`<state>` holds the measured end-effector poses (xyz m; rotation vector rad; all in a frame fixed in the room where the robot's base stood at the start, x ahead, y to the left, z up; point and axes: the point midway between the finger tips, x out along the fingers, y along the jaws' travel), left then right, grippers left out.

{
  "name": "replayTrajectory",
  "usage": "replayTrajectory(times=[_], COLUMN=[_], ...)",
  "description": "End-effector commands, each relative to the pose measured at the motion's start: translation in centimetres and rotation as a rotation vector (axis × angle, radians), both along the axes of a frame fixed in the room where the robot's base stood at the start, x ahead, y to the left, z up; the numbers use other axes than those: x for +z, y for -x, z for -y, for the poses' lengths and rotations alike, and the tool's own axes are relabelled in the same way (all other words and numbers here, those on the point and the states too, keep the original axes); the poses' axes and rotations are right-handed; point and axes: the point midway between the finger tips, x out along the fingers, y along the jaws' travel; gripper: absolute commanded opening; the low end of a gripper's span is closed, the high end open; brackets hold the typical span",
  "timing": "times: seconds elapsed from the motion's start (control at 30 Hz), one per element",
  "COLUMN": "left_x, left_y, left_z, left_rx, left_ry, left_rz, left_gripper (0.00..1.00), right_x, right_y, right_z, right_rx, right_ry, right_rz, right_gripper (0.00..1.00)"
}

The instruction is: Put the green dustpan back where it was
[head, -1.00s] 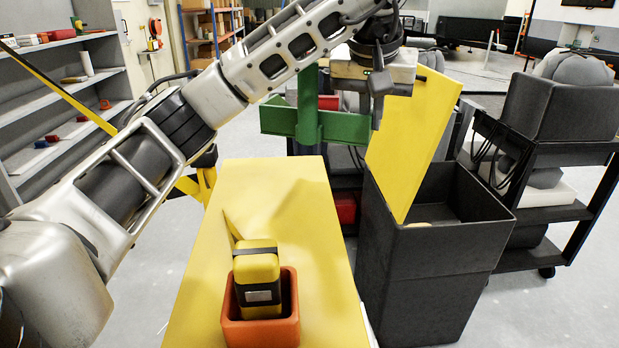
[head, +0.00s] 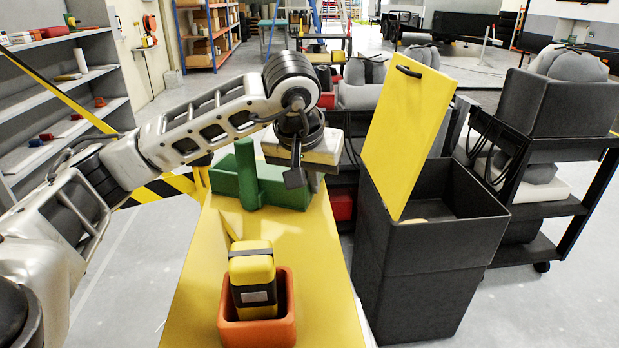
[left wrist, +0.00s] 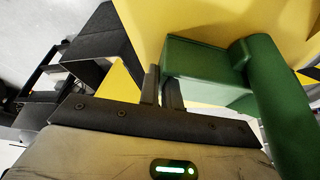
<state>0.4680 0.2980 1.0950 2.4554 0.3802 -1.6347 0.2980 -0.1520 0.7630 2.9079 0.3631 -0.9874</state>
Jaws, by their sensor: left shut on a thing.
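The green dustpan (head: 279,192) is at the far end of the yellow tabletop (head: 198,290), its thick handle standing upright at the left. I cannot tell whether its base touches the surface. My left gripper (head: 296,180) is at the dustpan's right side, shut on its edge. In the left wrist view the dustpan (left wrist: 205,68) fills the upper right, and the narrow fingers (left wrist: 162,90) are close together at its wall. The exact contact is partly hidden. My right gripper is in neither view.
An orange bin (head: 258,331) holding a yellow-black case (head: 252,268) stands at the near end of the table. A dark grey bin (head: 420,290) with a raised yellow lid (head: 405,125) stands close to the right. A black cart (head: 565,208) is farther right. The middle tabletop is clear.

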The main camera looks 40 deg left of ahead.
Motion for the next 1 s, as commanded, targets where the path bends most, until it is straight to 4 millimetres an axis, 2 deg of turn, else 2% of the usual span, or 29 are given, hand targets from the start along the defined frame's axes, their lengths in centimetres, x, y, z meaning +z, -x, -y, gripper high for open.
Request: replayTrajectory(times=[0.23,0.3,0.33,0.57,0.73,0.87,1.0], left_x=[-0.3,-0.2,-0.2,-0.2,0.7,2.7,5.7], left_y=[0.0,0.0,0.0,0.0,0.1,0.9,2.1], left_z=[0.0,0.0,0.0,0.0,0.1,0.4,0.8], left_rx=[0.001,0.001,0.001,0.001,0.001,0.001,-0.002], left_ry=[0.000,0.000,0.000,0.000,0.000,0.002,0.000], left_rz=[0.001,0.000,0.000,0.000,0.003,0.006,0.007], left_gripper=[0.00,0.22,0.27,0.27,0.27,0.27,0.27], right_x=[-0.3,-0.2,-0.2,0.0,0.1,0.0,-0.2], right_y=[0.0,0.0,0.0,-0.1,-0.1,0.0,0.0], right_z=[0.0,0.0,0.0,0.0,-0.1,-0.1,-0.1], right_rx=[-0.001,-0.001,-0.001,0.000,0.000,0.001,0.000], right_ry=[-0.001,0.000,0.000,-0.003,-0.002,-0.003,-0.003], right_rz=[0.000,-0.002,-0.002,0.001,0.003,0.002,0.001], right_gripper=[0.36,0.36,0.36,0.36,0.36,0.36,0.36])
